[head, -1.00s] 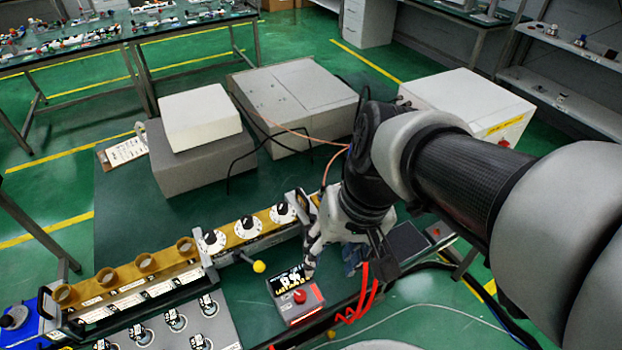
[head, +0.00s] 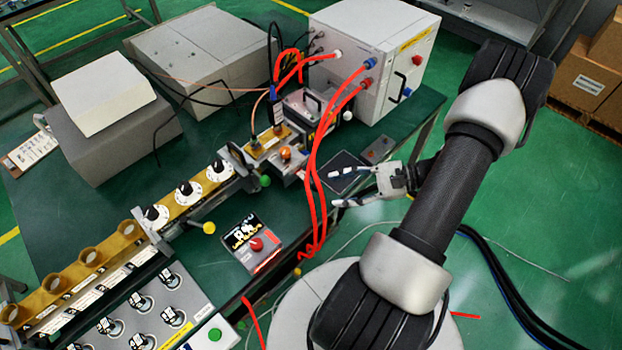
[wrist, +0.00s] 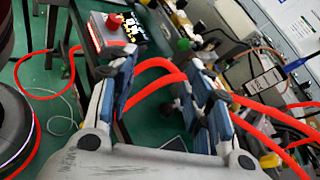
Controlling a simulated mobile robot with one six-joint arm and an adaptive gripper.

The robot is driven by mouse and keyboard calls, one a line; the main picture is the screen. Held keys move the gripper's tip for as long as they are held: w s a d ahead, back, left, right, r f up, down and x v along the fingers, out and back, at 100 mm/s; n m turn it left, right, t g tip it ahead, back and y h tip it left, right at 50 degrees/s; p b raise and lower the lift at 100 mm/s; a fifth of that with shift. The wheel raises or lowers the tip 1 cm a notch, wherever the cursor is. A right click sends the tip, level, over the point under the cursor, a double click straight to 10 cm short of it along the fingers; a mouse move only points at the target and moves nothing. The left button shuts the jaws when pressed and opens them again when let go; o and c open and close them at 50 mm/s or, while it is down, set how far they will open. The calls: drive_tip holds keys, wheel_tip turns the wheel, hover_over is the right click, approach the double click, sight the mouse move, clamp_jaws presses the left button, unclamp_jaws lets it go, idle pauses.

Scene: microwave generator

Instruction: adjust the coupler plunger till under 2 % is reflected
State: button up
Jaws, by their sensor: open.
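A brass waveguide line (head: 92,265) runs along the bench, with several black knobs on white dials (head: 188,187) on its top. No part is labelled legibly enough for me to tell which is the coupler plunger. A small block with an orange knob (head: 286,153) sits by the line's right end. A grey box with a red button (head: 256,243) and a lit dark display stands in front; its figures are not readable. My gripper (head: 337,187) is open and empty, right of the red cables, pointing left. In the wrist view, red cable shows between its fingers (wrist: 160,78).
Looping red cables (head: 318,165) run from the white cabinet (head: 378,62) down between my gripper and the line. Yellow (head: 209,228) and green (head: 264,181) ball levers stick out in front. A dark flat pad (head: 343,168) lies near the fingers.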

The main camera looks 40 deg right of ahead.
sight(317, 187)
drive_tip(key=s+d+f+m+t+h, duration=0.5)
drive_tip(key=s+f+m+t+h, duration=0.15)
drive_tip(key=f+m+t, duration=0.35)
drive_tip(key=w+a, duration=0.1)
drive_tip(key=w, duration=0.4)
drive_tip(key=w+a+g+b, duration=0.1)
drive_tip(key=w+a, duration=0.1)
drive_tip(key=w, duration=0.4)
drive_tip(key=w+a+f+n+g, duration=0.1)
drive_tip(key=w, duration=0.4)
drive_tip(key=shift+w+a+y, duration=0.25)
drive_tip(key=shift+w+a, duration=0.05)
drive_tip(key=shift+a, duration=0.05)
drive_tip(key=shift+c, duration=0.3)
clamp_jaws()
